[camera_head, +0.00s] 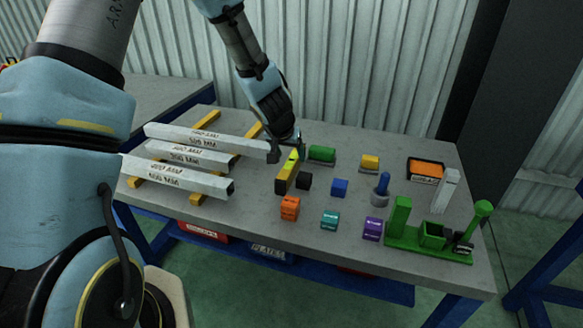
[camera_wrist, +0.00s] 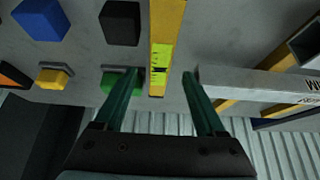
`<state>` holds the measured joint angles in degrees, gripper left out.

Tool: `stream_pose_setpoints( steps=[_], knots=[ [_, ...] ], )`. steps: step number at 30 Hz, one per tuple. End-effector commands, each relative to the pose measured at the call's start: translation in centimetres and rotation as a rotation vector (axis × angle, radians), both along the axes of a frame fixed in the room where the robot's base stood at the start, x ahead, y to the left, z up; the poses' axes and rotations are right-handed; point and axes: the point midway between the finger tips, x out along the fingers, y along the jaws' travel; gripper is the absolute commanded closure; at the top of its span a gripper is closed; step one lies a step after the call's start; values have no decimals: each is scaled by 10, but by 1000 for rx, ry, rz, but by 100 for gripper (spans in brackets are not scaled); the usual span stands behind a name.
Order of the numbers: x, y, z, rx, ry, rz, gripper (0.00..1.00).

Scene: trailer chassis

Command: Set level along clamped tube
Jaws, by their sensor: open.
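The level (camera_head: 285,180) is a yellow bar with a bright green vial section, lying near the middle of the table. In the wrist view the level (camera_wrist: 167,40) runs between the fingers of my gripper (camera_wrist: 156,84). My gripper (camera_head: 288,140) is open, with a gap showing between each finger and the level. Three pale square tubes lie on the left: a rear tube (camera_head: 205,140), a middle tube (camera_head: 190,155) and a front tube (camera_head: 175,177). They rest across two yellow bars (camera_head: 212,180). I cannot tell which tube is clamped.
Black (camera_head: 304,181), blue (camera_head: 339,187), orange (camera_head: 290,207), teal (camera_head: 329,219), purple (camera_head: 373,228), green (camera_head: 322,154) and yellow (camera_head: 370,162) blocks stand around the level. A green fixture (camera_head: 405,236) stands front right, an orange-topped tray (camera_head: 425,168) back right.

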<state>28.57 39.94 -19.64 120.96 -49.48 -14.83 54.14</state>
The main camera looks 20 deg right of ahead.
Motion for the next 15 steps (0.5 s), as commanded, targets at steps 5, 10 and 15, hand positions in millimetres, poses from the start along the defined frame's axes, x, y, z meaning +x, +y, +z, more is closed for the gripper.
stream_pose_setpoints(
  steps=[5,10,15],
  knots=[
    [4,-5,-21,0,6,5,28],
    [10,-11,-34,0,2,3,28],
    [12,-13,-38,0,1,2,28]
  ],
)
